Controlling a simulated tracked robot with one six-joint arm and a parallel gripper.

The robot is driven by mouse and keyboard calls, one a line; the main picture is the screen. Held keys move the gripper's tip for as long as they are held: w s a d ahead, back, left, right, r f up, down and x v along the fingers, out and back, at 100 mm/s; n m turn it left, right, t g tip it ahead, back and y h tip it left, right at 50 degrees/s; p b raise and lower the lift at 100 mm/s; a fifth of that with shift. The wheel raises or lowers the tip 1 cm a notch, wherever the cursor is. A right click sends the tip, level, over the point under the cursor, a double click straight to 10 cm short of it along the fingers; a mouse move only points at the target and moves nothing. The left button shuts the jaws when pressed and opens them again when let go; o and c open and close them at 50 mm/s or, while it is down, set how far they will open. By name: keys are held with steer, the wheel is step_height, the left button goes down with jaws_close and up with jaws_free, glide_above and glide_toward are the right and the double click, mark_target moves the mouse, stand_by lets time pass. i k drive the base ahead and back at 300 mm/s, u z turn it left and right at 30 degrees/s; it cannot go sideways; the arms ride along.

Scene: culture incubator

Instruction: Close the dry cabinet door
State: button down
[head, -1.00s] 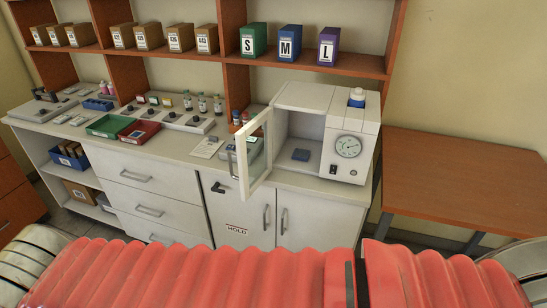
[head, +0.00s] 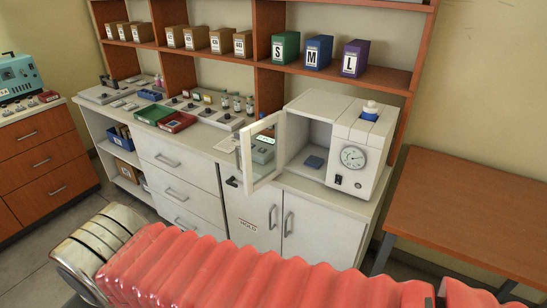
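The dry cabinet (head: 369,133) is a white box with a round gauge on its front right panel. It stands on the right end of the white counter. Its glass-paned door (head: 247,161) is hinged at the left of the opening and stands wide open, swung out toward me. My gripper is not in view; only a red ribbed part of my own body shows along the bottom.
The white counter (head: 350,206) has drawers and cupboard doors below, one marked HOLD. A green tray (head: 153,114) and a red tray (head: 176,122) lie left of the cabinet. A shelf with boxes hangs above. A brown table (head: 465,210) stands at right. Floor is free at lower left.

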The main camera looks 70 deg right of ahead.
mark_target(277, 118)
steer(key=z, duration=0.25)
steer(key=i, duration=1.9)
steer(key=z, duration=1.9)
